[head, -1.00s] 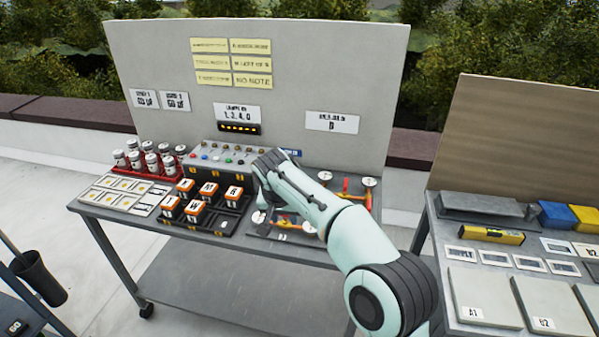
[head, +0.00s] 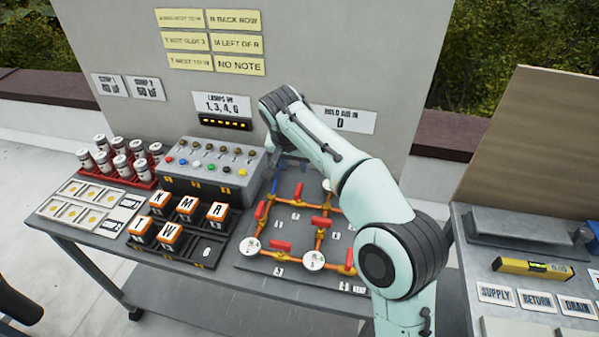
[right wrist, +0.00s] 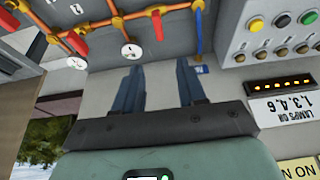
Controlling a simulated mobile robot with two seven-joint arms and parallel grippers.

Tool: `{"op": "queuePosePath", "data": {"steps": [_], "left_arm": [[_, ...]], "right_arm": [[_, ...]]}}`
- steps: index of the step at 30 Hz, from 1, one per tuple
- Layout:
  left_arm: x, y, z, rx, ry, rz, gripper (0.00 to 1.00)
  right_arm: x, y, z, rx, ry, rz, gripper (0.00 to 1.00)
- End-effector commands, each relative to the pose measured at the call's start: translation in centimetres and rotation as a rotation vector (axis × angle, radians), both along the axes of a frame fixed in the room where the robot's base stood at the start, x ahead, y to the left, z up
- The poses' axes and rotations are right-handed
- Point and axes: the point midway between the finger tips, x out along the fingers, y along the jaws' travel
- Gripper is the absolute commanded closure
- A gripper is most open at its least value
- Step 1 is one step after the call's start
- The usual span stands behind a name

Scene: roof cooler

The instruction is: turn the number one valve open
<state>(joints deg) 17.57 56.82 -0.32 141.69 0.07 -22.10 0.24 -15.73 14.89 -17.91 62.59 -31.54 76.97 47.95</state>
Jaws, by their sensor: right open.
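The valve board (head: 245,262) lies flat on the workbench, with orange pipes, round white gauges and several red valve handles. One red handle (head: 298,191) is near its back edge, beside a blue pipe (head: 275,181). In the right wrist view a red handle (right wrist: 157,25) and the blue pipe (right wrist: 199,28) lie beyond the fingertips. The small number labels are too unclear to tell which valve is number one. My right gripper (right wrist: 158,68) is open and empty, with fingers apart and touching no handle. In the head view my arm partly hides the board's right side. My left gripper is out of view.
A grey box with coloured buttons (head: 205,168) stands left of the board, behind a black tray of orange-and-white blocks (head: 217,212). A red rack of white bottles (head: 118,172) is further left. An upright panel (head: 290,60) rises behind; a second table (head: 470,245) stands right.

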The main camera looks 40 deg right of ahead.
Motion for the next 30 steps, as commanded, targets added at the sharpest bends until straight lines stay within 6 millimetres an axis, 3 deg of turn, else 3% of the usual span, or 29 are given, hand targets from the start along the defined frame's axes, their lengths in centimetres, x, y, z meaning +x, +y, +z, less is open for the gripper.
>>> {"op": "queuePosePath", "data": {"steps": [5,21,30], "left_arm": [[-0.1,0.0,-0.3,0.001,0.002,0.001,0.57],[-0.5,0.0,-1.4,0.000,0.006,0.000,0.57],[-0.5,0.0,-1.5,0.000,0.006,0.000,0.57]], "right_arm": [[0.3,-0.4,-1.3,0.000,0.003,0.000,0.60],[2.7,-3.4,-10.8,0.000,0.003,0.000,0.60],[3.1,-3.9,-12.4,0.001,0.001,0.001,0.60]]}}
